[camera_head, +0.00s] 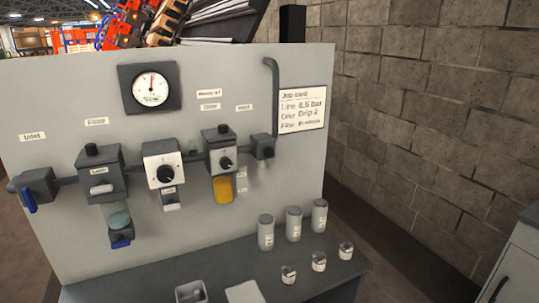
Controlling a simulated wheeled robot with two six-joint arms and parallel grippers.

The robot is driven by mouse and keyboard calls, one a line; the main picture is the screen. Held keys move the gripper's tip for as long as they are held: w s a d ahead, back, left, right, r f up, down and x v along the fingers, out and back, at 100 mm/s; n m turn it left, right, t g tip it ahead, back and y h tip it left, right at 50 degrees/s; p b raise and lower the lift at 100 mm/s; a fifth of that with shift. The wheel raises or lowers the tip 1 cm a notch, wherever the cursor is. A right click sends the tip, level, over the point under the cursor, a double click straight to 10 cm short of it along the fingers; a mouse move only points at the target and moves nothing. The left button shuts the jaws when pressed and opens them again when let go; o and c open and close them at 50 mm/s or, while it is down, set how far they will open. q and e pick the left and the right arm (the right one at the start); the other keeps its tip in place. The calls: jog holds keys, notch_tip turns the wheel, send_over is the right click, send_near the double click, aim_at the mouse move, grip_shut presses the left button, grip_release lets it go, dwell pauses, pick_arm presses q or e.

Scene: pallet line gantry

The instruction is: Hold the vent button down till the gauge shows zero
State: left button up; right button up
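The round gauge (151,88) sits in a dark square frame high on the grey panel. Its needle points roughly straight up; its numbers are too small to read. A small dark block (262,147) is at the right end of the row of units, near a label (244,108) that seems to read Vent. A pipe runs up from near this block. I cannot make out a separate button on it. Neither of my grippers shows in this view.
Left of the block are the inlet valve (36,187) with a blue lever, the filter (100,172), a white knob unit (163,170) and the oiler (220,150). A job card (302,108) hangs right. Canisters (293,224) and small jars (318,262) stand on the dark bench (240,258).

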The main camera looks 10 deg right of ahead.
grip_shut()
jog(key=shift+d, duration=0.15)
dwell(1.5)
